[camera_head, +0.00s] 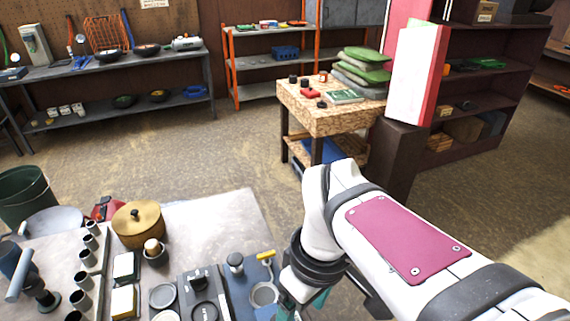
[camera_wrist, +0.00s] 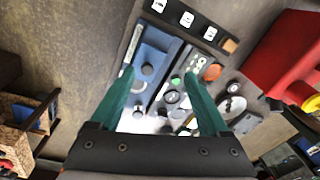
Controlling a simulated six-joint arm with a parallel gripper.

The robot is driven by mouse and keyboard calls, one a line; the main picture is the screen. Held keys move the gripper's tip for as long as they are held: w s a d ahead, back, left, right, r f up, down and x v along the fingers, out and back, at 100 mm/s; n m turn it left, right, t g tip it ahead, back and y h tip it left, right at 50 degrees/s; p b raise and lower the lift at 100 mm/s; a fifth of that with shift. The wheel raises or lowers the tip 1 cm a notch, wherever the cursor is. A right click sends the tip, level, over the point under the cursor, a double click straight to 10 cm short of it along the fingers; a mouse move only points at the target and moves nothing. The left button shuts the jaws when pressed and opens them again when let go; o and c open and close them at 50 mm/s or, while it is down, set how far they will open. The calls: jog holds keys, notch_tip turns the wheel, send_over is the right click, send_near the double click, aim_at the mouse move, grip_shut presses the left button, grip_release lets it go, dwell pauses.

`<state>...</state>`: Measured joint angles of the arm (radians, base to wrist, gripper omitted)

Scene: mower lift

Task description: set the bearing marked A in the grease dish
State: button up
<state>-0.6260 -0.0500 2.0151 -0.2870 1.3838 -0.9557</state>
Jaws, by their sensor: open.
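My gripper (camera_wrist: 160,76) is open, its two teal fingers apart with nothing between them. In the head view it shows only partly at the bottom edge, right of the blue mat (camera_head: 240,284). A dark round piece with a pale top (camera_head: 235,262), possibly a bearing, stands on the mat. Beside it is a grey round dish (camera_head: 264,294), and another grey dish (camera_head: 162,295) lies further left. I cannot tell which is the grease dish. In the wrist view, several small round parts sit beyond and below the fingertips. No letter A is readable on any of them.
In the wrist view, a red object (camera_wrist: 283,55) stands at right. The bench's back right is clear.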

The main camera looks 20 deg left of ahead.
jog(key=s+a+f+n, duration=0.1)
jog(key=s+a+n, duration=0.2)
jog(key=a+n, duration=0.35)
jog(key=s+a+f+n+h, duration=0.1)
jog(key=s+a+f+n, duration=0.15)
jog(key=a+n, duration=0.4)
jog(key=s+a+f+n, duration=0.1)
jog(key=s+a+n, duration=0.25)
jog(key=a, duration=0.55)
jog(key=s+a+f+n, duration=0.2)
jog(key=s+a+n, duration=0.3)
jog(key=s+n, duration=0.15)
jog(key=s+a+f+n, duration=0.3)
jog(key=s+a+n, duration=0.15)
jog(key=s, duration=0.35)
jog(key=shift+n+t, duration=0.3)
jog(key=shift+n, duration=0.05)
jog(key=f, duration=1)
jog(key=d+f, duration=0.1)
jog(key=f, duration=0.4)
jog(key=shift+d+f, duration=0.1)
jog(key=shift+f, duration=0.15)
jog(key=c, duration=1.2)
grip_shut()
jog(key=shift+r, duration=0.2)
